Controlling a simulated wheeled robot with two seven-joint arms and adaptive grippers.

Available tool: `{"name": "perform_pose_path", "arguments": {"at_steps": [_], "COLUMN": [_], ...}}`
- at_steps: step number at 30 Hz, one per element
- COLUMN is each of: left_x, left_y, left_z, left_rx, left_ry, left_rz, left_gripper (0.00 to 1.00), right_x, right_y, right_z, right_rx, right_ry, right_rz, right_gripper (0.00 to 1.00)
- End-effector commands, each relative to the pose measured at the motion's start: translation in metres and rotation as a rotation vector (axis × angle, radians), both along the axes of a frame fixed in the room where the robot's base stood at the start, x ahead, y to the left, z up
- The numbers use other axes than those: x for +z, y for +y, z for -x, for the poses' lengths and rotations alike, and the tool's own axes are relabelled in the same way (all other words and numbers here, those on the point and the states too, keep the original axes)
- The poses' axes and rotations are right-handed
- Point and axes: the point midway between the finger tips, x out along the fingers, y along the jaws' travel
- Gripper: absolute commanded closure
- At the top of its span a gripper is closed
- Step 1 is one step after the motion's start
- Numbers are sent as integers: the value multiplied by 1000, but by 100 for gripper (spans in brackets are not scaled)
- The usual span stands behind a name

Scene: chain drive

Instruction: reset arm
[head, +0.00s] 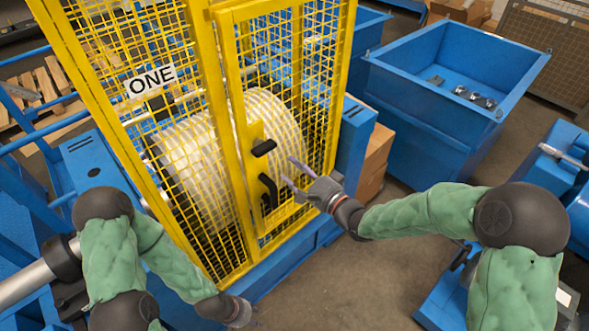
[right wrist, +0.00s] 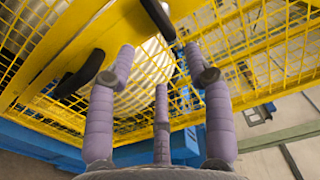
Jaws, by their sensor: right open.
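My right gripper (head: 297,175) is in front of the yellow mesh guard door (head: 292,110), close to its black handles. It is open with its purple fingers spread, and nothing is seen between them. In the right wrist view the fingers (right wrist: 160,75) point toward the yellow frame. The lower black handle (head: 269,190) and the upper black handle (head: 264,147) are left of the fingers. Whether a finger touches the door is unclear. My left gripper (head: 243,315) is low in the head view, near the blue base; its fingers are mostly hidden.
A large pale drum (head: 190,150) sits behind the mesh. A sign reading ONE (head: 151,80) hangs on the guard. A blue bin (head: 420,100) with small dark parts stands at the back right. Cardboard boxes (head: 376,160) stand beside the guard. Bare floor (head: 365,270) lies below my right arm.

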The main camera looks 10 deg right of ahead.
Motion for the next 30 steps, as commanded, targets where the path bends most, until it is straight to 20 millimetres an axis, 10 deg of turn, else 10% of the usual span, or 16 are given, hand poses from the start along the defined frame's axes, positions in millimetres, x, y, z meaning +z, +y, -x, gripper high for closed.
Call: {"name": "perform_pose_path", "arguments": {"at_steps": [8,13,20,30], "left_x": [0,-3,-11,-24], "left_y": [0,0,0,0], "left_z": [0,0,0,0], "left_rx": [0,0,0,0], "left_ry": [0,0,0,0], "left_rz": [0,0,0,0], "left_gripper": [60,60,60,60], "right_x": [-1,-35,-156,-326], "right_y": [0,-4,-19,-32], "right_z": [0,-2,13,114], "right_rx": [-1,-28,-52,200], "right_ry": [2,46,217,512], "right_rz": [2,80,393,840], "right_gripper": [48,48,48,48]}}
